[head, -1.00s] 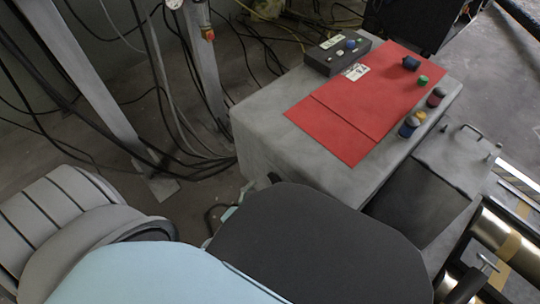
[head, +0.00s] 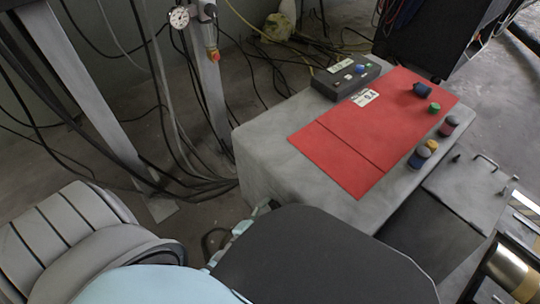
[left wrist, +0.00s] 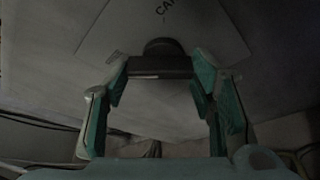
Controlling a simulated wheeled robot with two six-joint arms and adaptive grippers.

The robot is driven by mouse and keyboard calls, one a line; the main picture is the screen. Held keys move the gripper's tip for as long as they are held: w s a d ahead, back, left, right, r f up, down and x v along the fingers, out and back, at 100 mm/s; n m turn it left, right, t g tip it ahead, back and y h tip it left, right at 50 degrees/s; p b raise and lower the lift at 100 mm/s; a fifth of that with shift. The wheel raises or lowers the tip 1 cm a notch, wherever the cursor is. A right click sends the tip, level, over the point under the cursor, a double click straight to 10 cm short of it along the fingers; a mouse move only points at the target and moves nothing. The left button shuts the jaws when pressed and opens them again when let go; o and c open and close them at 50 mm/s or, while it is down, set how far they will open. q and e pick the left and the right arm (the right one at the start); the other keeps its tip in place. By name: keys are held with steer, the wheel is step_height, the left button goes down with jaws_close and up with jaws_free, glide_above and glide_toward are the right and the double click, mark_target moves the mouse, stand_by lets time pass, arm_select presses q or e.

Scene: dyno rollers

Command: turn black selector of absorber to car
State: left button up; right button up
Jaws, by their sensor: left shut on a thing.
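In the left wrist view the black selector (left wrist: 163,63) stands out from a light plate (left wrist: 200,30) with printed letters starting "CA"; the rest of the word is cut off. My left gripper (left wrist: 160,82) has its teal-padded fingers on both sides of the selector and is shut on it. In the head view, part of my left gripper (head: 236,236) shows at the near left side of the grey cabinet (head: 262,150), mostly hidden by my dark arm link. The selector is hidden there. My right gripper is in neither current view.
On the cabinet lie a red sheet (head: 340,150), a dark button box (head: 345,78) and several small coloured knobs. A post with a gauge (head: 180,17) and hanging black cables stand to the left. A metal roller (head: 508,268) is at the lower right.

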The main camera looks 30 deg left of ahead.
arm_select(q)
steer(key=m+t+y, duration=0.1)
steer(key=m+t, duration=0.1)
steer(key=m, duration=0.2)
steer(key=shift+d, duration=0.1)
steer(key=o, duration=1.1)
steer(key=shift+o, duration=0.2)
step_height(320, 180, up, 9)
steer(key=shift+s+r, duration=0.1)
steer(key=shift+r, duration=0.35)
